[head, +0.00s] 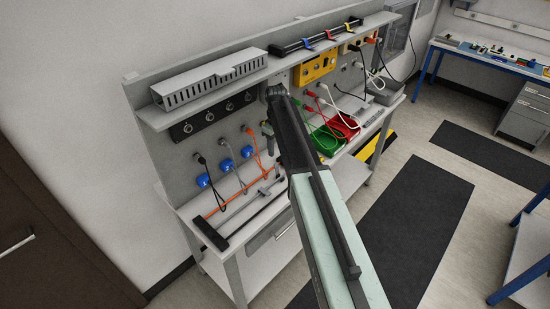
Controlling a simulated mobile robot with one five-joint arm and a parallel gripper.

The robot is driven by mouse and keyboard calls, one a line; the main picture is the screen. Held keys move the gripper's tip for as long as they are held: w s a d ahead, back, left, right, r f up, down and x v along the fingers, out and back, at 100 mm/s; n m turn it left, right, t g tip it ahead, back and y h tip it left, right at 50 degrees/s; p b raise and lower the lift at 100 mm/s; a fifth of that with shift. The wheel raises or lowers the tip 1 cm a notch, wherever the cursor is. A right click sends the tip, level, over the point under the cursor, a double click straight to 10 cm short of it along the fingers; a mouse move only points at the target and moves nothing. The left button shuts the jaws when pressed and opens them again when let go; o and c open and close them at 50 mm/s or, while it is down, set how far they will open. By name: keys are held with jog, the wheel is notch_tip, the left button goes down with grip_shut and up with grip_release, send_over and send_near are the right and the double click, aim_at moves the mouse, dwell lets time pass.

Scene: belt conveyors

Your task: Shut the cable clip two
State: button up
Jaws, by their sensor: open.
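Three small coloured clips sit across a black bar (290,48) on the top shelf of the bench: a blue clip (308,44), a red clip (330,34) and a yellow clip (347,26). No number is readable, so I cannot tell which is clip two, and they are too small to tell open from shut. My arm rises through the middle of the head view to the bench's back panel. My gripper (267,128) is at its far end, below and left of the clips and apart from them. It is open; its fingertips are small and partly hidden.
A grey slotted duct (210,83) stands left on the shelf. The panel holds a socket strip (213,114), a yellow box (315,68) and hanging cables. Blue discs (225,165), a green tray (325,141) and a red tray (342,126) are lower. Floor mats (415,230) lie right.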

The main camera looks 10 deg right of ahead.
aim_at(276, 164)
jog(key=shift+s+f+b, duration=0.1)
jog(key=shift+f+b, duration=0.25)
notch_tip(276, 164, down, 8)
jog(key=b, duration=0.7)
jog(key=shift+r, duration=0.35)
